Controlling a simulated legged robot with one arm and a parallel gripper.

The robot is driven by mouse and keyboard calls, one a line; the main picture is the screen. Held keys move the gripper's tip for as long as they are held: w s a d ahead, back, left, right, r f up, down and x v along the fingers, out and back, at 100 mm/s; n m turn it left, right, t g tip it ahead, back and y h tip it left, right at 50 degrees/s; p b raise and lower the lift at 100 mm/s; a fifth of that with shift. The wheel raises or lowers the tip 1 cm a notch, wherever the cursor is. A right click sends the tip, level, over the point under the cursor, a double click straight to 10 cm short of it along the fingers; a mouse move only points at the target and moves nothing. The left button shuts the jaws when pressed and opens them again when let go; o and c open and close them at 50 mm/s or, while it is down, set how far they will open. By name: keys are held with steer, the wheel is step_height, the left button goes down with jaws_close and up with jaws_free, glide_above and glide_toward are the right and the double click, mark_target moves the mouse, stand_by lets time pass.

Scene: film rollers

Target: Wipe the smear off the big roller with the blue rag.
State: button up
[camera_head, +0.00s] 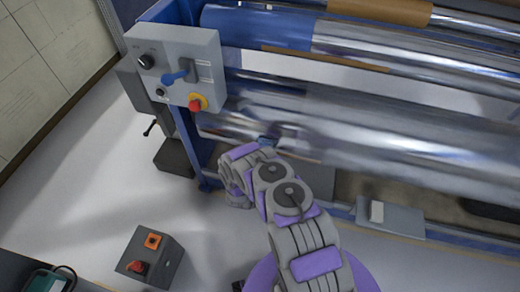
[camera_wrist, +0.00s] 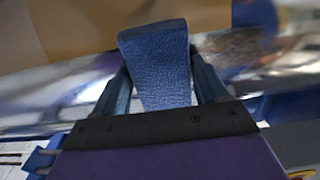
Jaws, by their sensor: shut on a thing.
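The big roller (camera_head: 400,140) is a wide shiny metal cylinder running across the right of the head view, with blurred reflections. My gripper (camera_head: 268,141) is at its lower left part, in front of the roller's surface. In the wrist view the blue rag (camera_wrist: 158,68) is held upright between my two fingers, so my gripper is shut on it. The roller (camera_wrist: 60,95) shows behind the rag as a bright, blurred band. I cannot tell whether the rag touches the roller. I cannot make out the smear clearly among the reflections.
A grey control panel (camera_head: 175,55) with a red button and blue handle stands at the roller's left end. Above are more rollers, one with a brown band (camera_head: 380,10). A grey box (camera_head: 150,257) with a red button stands lower left. The pale floor (camera_head: 90,190) is largely open.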

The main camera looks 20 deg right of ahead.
steer(key=shift+w+r, duration=0.1)
steer(key=shift+w+a+r+p, duration=0.1)
steer(key=shift+w+a, duration=0.55)
steer(key=shift+a, duration=0.2)
steer(key=shift+w+a+f+p, duration=0.1)
steer(key=shift+w+a, duration=0.6)
steer(key=shift+a, duration=0.2)
steer(key=shift+w+a+r+p, duration=0.1)
steer(key=shift+w+a, duration=0.55)
steer(key=shift+a, duration=0.2)
steer(key=shift+w+a+f, duration=0.1)
steer(key=shift+w+a, duration=0.35)
steer(key=shift+a, duration=0.25)
steer(key=shift+w+a+f, duration=0.1)
steer(key=shift+w+a, duration=0.3)
steer(key=shift+a, duration=0.25)
steer(key=shift+w+a+b, duration=0.35)
steer(key=shift+w+a, duration=0.3)
steer(key=shift+a, duration=0.15)
steer(key=shift+w+a+b, duration=0.35)
steer(key=shift+w+a, duration=0.25)
steer(key=shift+a, duration=0.2)
steer(key=p, duration=0.4)
glide_toward(237, 138)
steer(key=shift+w+d+f, duration=0.1)
steer(key=shift+w+f, duration=0.15)
steer(key=shift+w, duration=0.15)
